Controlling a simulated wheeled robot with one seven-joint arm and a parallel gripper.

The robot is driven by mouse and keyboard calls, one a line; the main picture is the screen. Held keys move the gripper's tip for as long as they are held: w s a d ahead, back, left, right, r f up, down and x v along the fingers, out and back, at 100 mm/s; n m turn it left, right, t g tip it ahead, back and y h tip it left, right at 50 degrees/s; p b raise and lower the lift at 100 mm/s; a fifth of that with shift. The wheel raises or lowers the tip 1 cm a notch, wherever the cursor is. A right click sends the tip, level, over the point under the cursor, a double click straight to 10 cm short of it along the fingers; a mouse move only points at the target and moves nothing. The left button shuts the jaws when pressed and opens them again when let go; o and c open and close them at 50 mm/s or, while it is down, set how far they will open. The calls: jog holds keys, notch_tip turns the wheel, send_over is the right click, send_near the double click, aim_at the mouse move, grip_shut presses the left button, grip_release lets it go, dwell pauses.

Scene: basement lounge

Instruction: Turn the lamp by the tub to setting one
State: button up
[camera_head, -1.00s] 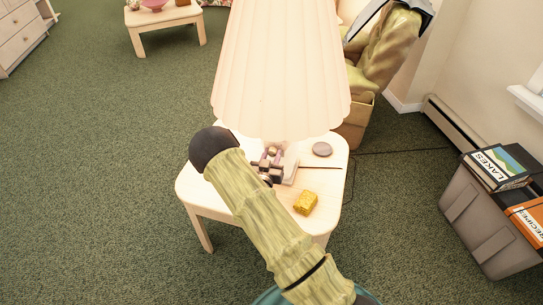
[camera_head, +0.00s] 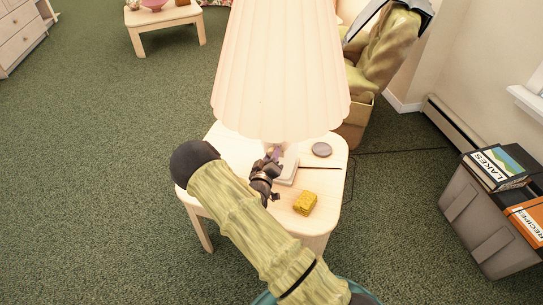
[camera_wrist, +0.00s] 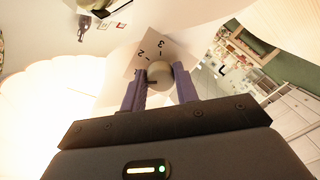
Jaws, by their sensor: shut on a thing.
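The lamp has a large cream pleated shade (camera_head: 280,70) and stands on a small pale wooden table (camera_head: 325,215), left of the grey tub (camera_head: 475,220). Its pale base (camera_head: 288,170) is partly hidden behind my gripper (camera_head: 276,156). In the wrist view, a round knob (camera_wrist: 160,73) sits in front of a plate (camera_wrist: 165,48) marked 2 and 3 with tick marks. My gripper's two purple fingers (camera_wrist: 160,80) are shut on the knob, one on each side. A short dark mark shows low on the knob's left; I cannot tell which setting it stands at.
A yellow block (camera_head: 305,203) and a grey round object (camera_head: 322,149) lie on the table near the lamp base. A thin dark cord runs off to the right. Books (camera_head: 497,165) top the tub. An olive armchair (camera_head: 385,50) stands behind; carpet is clear at left.

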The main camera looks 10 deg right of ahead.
jog(key=shift+n, duration=0.5)
jog(key=o, duration=1)
jog(key=v, duration=1.7)
jog(key=shift+s+a, duration=0.15)
jog(key=shift+s, duration=0.05)
